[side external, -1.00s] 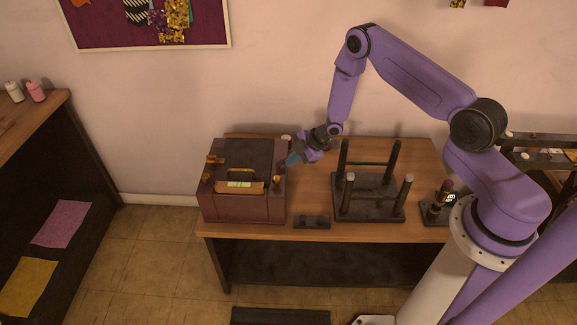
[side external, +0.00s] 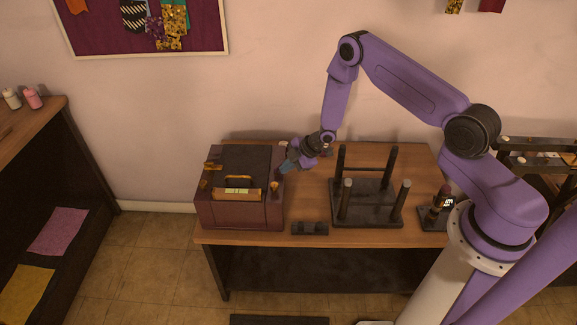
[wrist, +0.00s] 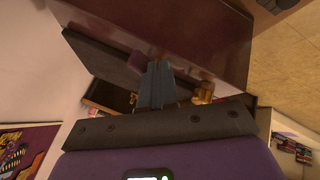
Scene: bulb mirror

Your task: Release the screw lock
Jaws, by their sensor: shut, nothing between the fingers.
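A dark red box (side external: 240,215) with a dark lid stands at the left end of the table. A gold knob (side external: 275,187) sits at the box's right edge; it may be the screw lock, but I cannot tell for sure. Gold fittings also show in the wrist view, one right of the fingers (wrist: 203,92). My gripper (side external: 281,171) is shut and empty, its blue fingers (wrist: 157,84) pointing at the box's right side, just behind the gold knob. Whether the fingertips touch the box is unclear.
A black stand with upright posts (side external: 368,214) stands right of the box. A small black block (side external: 310,228) lies at the table's (side external: 318,190) front edge. A dark holder with an upright piece (side external: 437,218) is near my base.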

